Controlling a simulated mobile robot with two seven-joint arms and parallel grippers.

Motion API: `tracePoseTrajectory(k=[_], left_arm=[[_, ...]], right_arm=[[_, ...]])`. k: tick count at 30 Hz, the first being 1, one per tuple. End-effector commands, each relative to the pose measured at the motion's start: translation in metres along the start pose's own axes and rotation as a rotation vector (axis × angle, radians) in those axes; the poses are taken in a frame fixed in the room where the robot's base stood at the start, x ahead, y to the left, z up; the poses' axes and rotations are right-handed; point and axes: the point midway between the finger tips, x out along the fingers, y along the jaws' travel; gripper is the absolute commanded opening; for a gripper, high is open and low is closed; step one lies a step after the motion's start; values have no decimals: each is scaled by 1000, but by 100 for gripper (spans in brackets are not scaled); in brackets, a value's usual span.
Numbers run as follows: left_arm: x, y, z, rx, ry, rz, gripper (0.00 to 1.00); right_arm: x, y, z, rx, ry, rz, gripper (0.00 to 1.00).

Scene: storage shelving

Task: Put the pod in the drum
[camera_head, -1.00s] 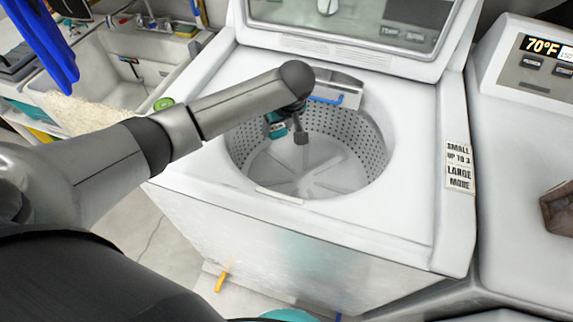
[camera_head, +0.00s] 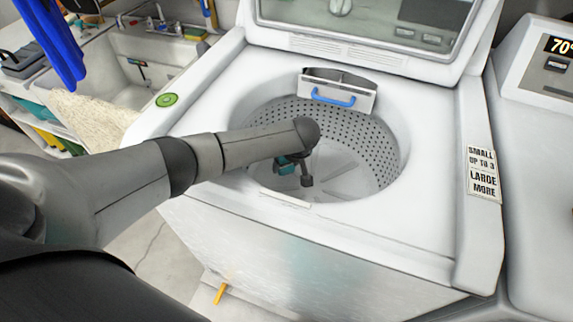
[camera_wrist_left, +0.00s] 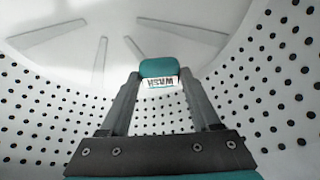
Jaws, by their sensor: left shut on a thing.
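The drum (camera_head: 372,150) is the perforated round tub of an open top-loading washer; its dotted wall (camera_wrist_left: 255,90) fills much of the left wrist view. My left gripper (camera_head: 293,172) is down inside the drum opening in the head view. It is shut on the pod (camera_wrist_left: 158,67), a small teal and white piece with dark lettering, held between the two fingertips. In the head view a bit of teal shows at the gripper, partly hidden by my arm. The pod appears above the drum floor (camera_wrist_left: 60,50); the exact gap cannot be told. My right gripper is not in view.
The washer lid (camera_head: 370,25) stands open at the back. A dispenser drawer with a blue handle (camera_head: 333,98) is at the drum's rear rim. A green round object (camera_head: 166,100) lies on the washer's left edge. A second machine (camera_head: 540,130) stands at right.

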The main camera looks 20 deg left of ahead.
Motion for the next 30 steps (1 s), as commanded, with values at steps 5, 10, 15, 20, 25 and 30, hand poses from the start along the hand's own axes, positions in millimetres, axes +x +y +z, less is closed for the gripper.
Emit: tracePoseTrajectory(k=[5, 10, 15, 20, 25, 30], left_arm=[[1, 0, 0, -1, 0, 0, 11], [6, 0, 2, -1, 0, 0, 11], [11, 0, 4, 0, 0, 0, 11], [11, 0, 5, 1, 0, -1, 69], [11, -1, 6, 2, -1, -2, 88], [12, -1, 6, 3, -2, -3, 94]], right_arm=[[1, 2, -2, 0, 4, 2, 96], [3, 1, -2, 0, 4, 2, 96], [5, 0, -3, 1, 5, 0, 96], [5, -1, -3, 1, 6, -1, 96], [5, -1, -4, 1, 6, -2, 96], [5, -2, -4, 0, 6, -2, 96]])
